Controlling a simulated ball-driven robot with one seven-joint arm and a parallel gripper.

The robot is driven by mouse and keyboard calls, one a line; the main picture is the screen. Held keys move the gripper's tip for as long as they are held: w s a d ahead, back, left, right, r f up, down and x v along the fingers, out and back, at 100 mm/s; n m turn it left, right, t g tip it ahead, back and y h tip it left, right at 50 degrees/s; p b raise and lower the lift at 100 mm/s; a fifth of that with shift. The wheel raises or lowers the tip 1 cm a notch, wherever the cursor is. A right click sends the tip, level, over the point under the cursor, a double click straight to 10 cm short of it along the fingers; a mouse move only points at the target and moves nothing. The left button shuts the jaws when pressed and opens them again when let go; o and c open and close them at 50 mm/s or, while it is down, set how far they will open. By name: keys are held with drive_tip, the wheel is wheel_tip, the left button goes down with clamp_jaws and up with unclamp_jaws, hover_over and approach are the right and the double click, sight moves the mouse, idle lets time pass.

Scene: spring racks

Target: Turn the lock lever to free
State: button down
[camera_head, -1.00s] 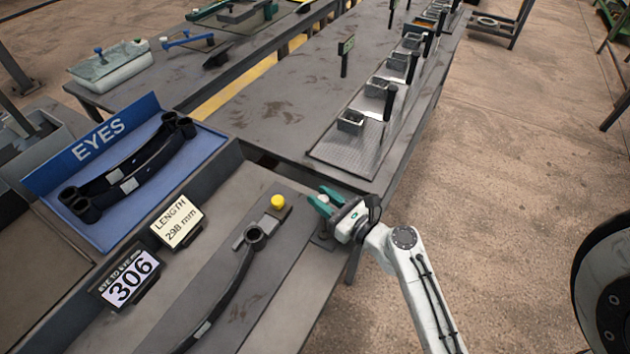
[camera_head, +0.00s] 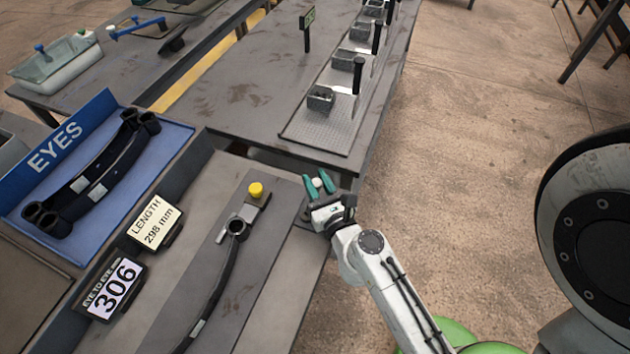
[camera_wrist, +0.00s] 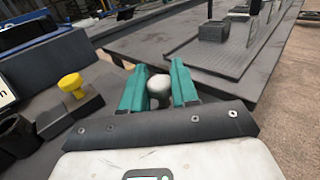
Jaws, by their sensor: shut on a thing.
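My gripper (camera_head: 319,184) is at the front bench's right edge, its two green fingers on either side of a pale round knob (camera_wrist: 158,86). I take this knob to be the end of the lock lever; the rest of the lever is hidden below the fingers. The knob also shows in the head view (camera_head: 318,183). A yellow button (camera_head: 256,189) on a dark block stands to the left of my gripper. A dark leaf spring (camera_head: 222,275) lies along the bench, its upper eye just below that block.
A blue EYES tray (camera_head: 180,138) holds dark springs at left. A LENGTH display (camera_head: 157,226) reads 298 mm and an EYE TO EYE display (camera_head: 113,289) reads 306. The rack plate (camera_head: 300,133) with black posts lies beyond my gripper. Open floor is at right.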

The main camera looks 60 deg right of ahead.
drive_tip(key=shift+w+r, duration=0.1)
drive_tip(key=shift+r, duration=0.2)
drive_tip(key=c, duration=1.1)
unclamp_jaws()
drive_tip(key=shift+o, duration=0.7)
drive_tip(key=shift+f, duration=0.1)
drive_tip(key=shift+s+a+f+b, duration=0.25)
drive_tip(key=shift+s+a+b, duration=0.15)
drive_tip(key=shift+s+b, duration=0.1)
drive_tip(key=b+v, duration=0.6)
drive_tip(key=v, duration=0.2)
drive_tip(key=shift+s+a, duration=0.2)
drive_tip(key=shift+a, duration=0.05)
drive_tip(key=shift+s+a+r+b, duration=0.2)
drive_tip(key=shift+s+a+b, duration=0.1)
drive_tip(key=shift+s+b, duration=0.15)
